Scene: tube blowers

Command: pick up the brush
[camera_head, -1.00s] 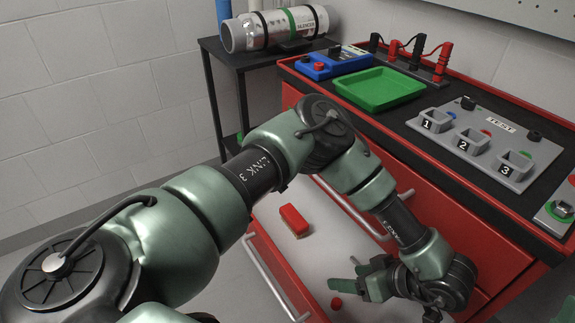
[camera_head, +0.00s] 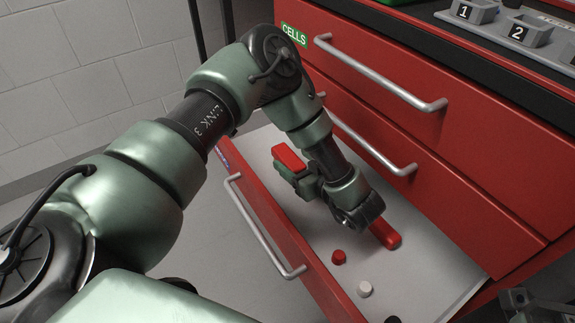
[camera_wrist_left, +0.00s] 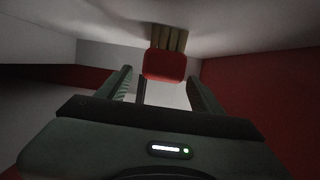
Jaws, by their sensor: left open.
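The brush (camera_head: 289,157) has a red body and lies in the open drawer, toward its back left in the head view. In the left wrist view its red body (camera_wrist_left: 163,66) and tan bristles (camera_wrist_left: 170,38) show ahead, in the gap between the fingers. My left gripper (camera_head: 298,178) is down in the drawer at the brush. Its two fingers (camera_wrist_left: 162,88) are apart, one on each side of the brush in the wrist view. I cannot tell whether they touch it. A dark part at the bottom right (camera_head: 530,303) may belong to my right arm; its jaws are not clear.
The open drawer (camera_head: 440,285) also holds a red rod-like object (camera_head: 385,233), a small red cap (camera_head: 338,257) and a white cap (camera_head: 365,289). The drawer front with its handle (camera_head: 265,228) stands on the left. Closed red drawers (camera_head: 420,140) with handles rise on the right.

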